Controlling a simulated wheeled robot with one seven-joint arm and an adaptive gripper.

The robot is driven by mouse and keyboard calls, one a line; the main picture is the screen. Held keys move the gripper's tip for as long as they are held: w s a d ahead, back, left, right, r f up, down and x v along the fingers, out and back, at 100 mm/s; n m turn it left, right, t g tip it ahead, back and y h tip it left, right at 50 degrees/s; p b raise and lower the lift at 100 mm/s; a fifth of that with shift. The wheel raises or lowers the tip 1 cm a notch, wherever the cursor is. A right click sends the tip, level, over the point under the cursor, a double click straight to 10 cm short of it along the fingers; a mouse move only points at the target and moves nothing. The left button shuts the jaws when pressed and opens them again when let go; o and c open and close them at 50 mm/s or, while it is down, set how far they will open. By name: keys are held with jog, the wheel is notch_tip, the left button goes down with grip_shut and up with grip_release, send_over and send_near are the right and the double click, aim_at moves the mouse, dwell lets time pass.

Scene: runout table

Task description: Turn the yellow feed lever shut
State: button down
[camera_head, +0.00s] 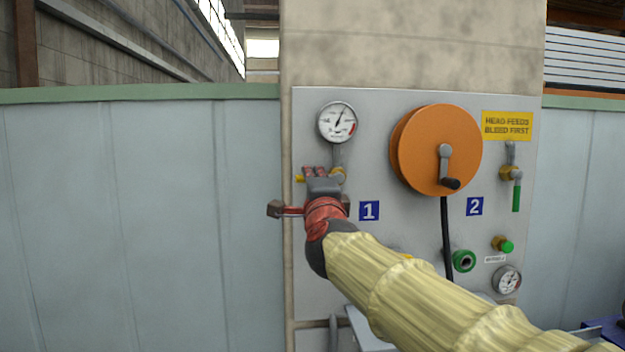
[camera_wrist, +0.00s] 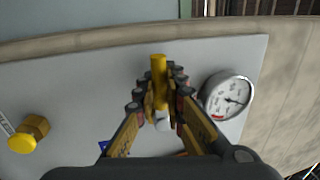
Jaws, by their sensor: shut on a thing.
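The yellow feed lever (camera_head: 299,178) is on the grey panel under the upper gauge, at station 1. In the head view its yellow end sticks out to the left of my gripper (camera_head: 315,173), and the lever looks about level. A brass valve body (camera_head: 339,176) shows just right of the fingers. In the wrist view the yellow lever (camera_wrist: 158,69) stands between the two fingers of my gripper (camera_wrist: 162,82), which are shut on it. The fingers hide part of the lever and its pivot.
A round gauge (camera_head: 338,122) sits just above the lever. An orange hose reel (camera_head: 436,150) and a green lever (camera_head: 516,195) are to the right. A brass fitting with a yellow cap (camera_wrist: 24,142) is at the wrist view's left. My arm covers the panel's lower middle.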

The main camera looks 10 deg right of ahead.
jog(key=c, duration=1.8)
grip_release()
jog(key=s, duration=0.4)
jog(key=s+f, duration=0.1)
jog(key=s, duration=0.2)
jog(key=s+f, duration=0.1)
jog(key=s, duration=0.3)
jog(key=shift+s+f, duration=0.2)
jog(key=shift+s, duration=0.15)
